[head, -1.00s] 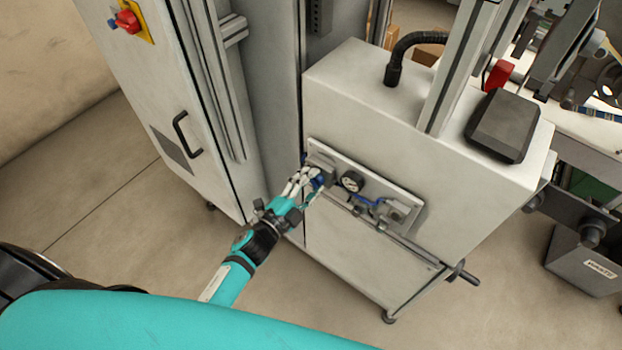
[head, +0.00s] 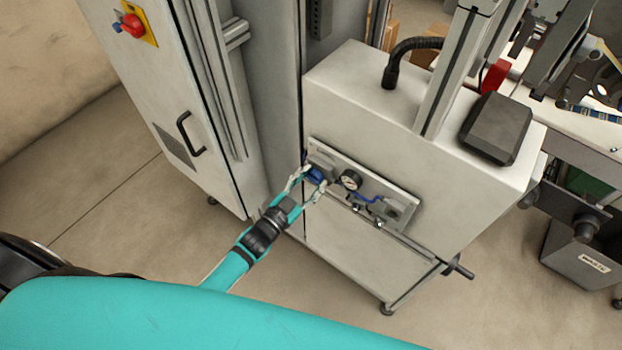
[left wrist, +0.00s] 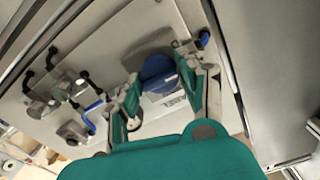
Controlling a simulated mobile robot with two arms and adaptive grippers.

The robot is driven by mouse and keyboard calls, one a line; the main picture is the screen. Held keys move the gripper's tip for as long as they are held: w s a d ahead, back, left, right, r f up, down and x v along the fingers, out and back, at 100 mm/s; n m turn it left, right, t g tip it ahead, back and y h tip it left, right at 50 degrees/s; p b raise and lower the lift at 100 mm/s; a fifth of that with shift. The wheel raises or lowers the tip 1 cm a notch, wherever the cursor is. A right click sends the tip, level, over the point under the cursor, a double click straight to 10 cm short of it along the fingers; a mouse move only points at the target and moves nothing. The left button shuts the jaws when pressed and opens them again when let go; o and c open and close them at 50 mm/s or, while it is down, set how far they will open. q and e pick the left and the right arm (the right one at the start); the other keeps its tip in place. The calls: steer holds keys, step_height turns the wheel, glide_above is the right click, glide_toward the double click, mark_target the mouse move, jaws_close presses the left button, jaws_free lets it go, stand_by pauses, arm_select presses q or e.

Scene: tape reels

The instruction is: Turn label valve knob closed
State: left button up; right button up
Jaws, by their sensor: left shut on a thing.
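The blue valve knob (head: 314,175) sits at the left end of a grey panel (head: 385,182) on the front of a white machine cabinet. It also shows in the left wrist view (left wrist: 157,73), with a small label plate (left wrist: 172,101) beside it. My left gripper (head: 312,183) reaches in from the lower left, its two fingers on opposite sides of the knob, shut on it. In the left wrist view my left gripper (left wrist: 163,80) has a finger at each side of the knob. The knob is partly hidden by the fingers in the head view. My right gripper is not in view.
A tall cabinet (head: 165,110) stands close on the left. A handle (head: 459,270) sticks out at the lower right. The floor in front is clear.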

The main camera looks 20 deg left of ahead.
arm_select(q)
steer(key=shift+n, duration=0.5)
steer(key=o, duration=1.2)
steer(key=v, duration=1.2)
